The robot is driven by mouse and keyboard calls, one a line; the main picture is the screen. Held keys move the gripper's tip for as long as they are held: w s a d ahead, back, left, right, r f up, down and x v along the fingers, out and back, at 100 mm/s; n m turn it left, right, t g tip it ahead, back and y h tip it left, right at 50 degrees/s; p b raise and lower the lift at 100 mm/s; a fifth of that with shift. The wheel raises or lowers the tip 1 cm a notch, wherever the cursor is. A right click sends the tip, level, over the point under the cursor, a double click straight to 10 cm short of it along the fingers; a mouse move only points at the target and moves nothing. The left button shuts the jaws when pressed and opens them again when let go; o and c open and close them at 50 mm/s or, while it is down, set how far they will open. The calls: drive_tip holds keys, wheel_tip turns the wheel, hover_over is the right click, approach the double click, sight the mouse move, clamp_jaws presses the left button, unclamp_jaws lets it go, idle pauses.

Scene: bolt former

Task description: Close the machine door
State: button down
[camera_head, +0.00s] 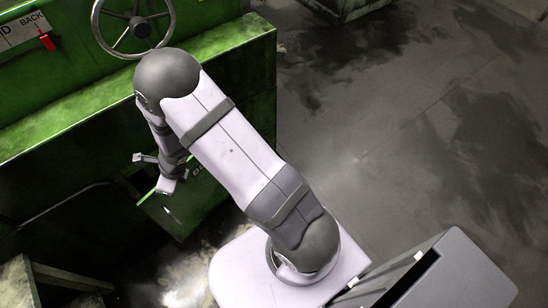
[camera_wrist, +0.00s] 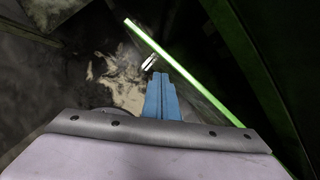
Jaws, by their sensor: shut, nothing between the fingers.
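The machine door (camera_head: 178,214) is a green panel low on the front of the green machine, and it stands out from the front at an angle. Its bright green edge (camera_wrist: 185,70) runs diagonally across the wrist view. A small pale metal handle (camera_wrist: 150,62) shows beside that edge. My gripper (camera_wrist: 158,78), with blue fingers, is shut and empty. In the wrist view its tips are just below the handle and left of the door edge; I cannot tell whether they touch. In the head view my arm hides part of the door, and the fingertips are not clear.
A dark bench-like object (camera_head: 50,285) stands at the lower left. The grey floor (camera_head: 400,120) on the right is largely clear.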

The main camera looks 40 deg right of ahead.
drive_tip(key=shift+w+a+m+t+h+p, duration=0.2)
drive_tip(key=shift+w+m+p, duration=0.3)
drive_tip(key=shift+w, duration=0.4)
drive_tip(key=shift+w+a+m+t+h+p, duration=0.15)
drive_tip(key=shift+w+a+m+p, duration=0.2)
drive_tip(key=shift+w+m, duration=0.5)
drive_tip(key=shift+w+a+m+t+h+p, duration=0.15)
drive_tip(key=shift+w+m+p, duration=0.3)
drive_tip(key=shift+w, duration=0.55)
drive_tip(key=shift+s+f+b, duration=0.1)
drive_tip(key=shift+s+b, duration=0.05)
drive_tip(key=shift+b, duration=0.3)
drive_tip(key=s+b, duration=0.1)
drive_tip(key=b, duration=0.1)
drive_tip(key=shift+s+f+b, duration=0.15)
drive_tip(key=shift+b, duration=0.15)
drive_tip(key=s+r+p, duration=0.3)
drive_tip(key=s+r, duration=0.3)
drive_tip(key=r, duration=0.3)
drive_tip(key=shift+r+p, duration=0.3)
drive_tip(key=shift+r, duration=0.1)
